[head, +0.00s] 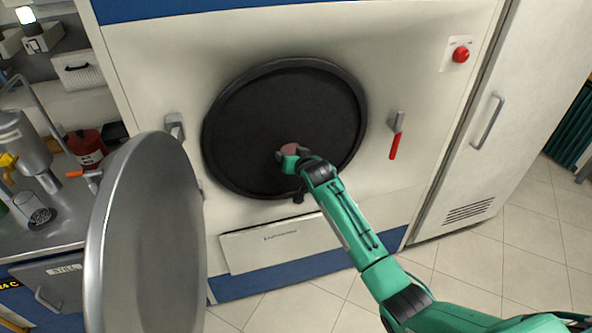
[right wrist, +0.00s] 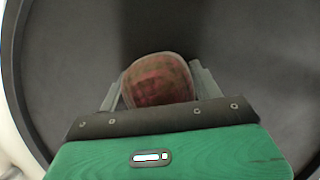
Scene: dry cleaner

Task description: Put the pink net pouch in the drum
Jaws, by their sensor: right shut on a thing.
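The drum (head: 250,120) is a dark round opening in the white machine, and its round metal door (head: 150,245) stands swung open to the left. My right gripper (head: 290,153) reaches into the drum's mouth and is shut on the pink net pouch (head: 291,149). In the right wrist view the pouch (right wrist: 158,80) shows as a reddish, netted bundle between the two fingers, with the dark drum interior around it. I cannot tell how deep inside the pouch is or whether it touches the drum. My left gripper is not in view.
The open door fills the lower left, beside a metal counter (head: 60,225) with a still. A red-handled latch (head: 395,135) sits right of the opening, a red button (head: 461,54) higher up. A white cabinet (head: 480,120) stands at right. Tiled floor is clear.

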